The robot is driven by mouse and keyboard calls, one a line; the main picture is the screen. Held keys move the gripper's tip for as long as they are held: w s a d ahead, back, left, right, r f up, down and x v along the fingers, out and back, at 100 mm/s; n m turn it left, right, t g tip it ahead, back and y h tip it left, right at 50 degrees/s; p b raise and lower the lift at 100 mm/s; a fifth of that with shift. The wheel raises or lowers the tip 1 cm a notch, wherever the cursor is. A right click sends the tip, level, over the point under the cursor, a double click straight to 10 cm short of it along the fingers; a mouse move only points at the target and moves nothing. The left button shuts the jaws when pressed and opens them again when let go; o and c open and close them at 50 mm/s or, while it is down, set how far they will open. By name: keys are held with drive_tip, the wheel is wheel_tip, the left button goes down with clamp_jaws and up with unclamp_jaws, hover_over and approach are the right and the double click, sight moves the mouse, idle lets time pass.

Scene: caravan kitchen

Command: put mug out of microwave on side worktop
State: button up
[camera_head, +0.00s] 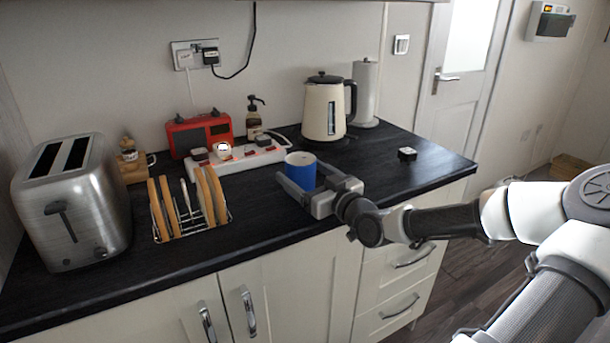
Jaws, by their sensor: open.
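A blue mug (301,172) with a pale rim stands upright on the black worktop (265,233), near its front edge. My gripper (299,181) reaches in from the right, low over the worktop. Its jaws are open, with one finger on each side of the mug. I cannot tell whether either finger touches it. The lower part of the mug is partly hidden by the near finger and the gripper body. No microwave shows in this view.
A white power strip (238,161) with plugs lies behind the mug. A toast rack (188,207) and a steel toaster (72,203) stand left. A cream kettle (327,108), paper roll (364,93), soap bottle (254,122) and red radio (199,134) stand behind. The worktop's right end is mostly clear.

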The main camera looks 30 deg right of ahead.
drive_tip(key=shift+r, duration=0.25)
drive_tip(key=shift+s+d, duration=0.1)
drive_tip(key=shift+s, duration=0.25)
drive_tip(key=s+p, duration=0.1)
drive_tip(key=s, duration=0.2)
drive_tip(key=s+p, duration=0.1)
drive_tip(key=s, duration=0.3)
drive_tip(key=s+p, duration=0.1)
drive_tip(key=s, duration=0.3)
drive_tip(key=shift+s+d, duration=0.2)
drive_tip(key=shift+d, duration=0.05)
idle(0.4)
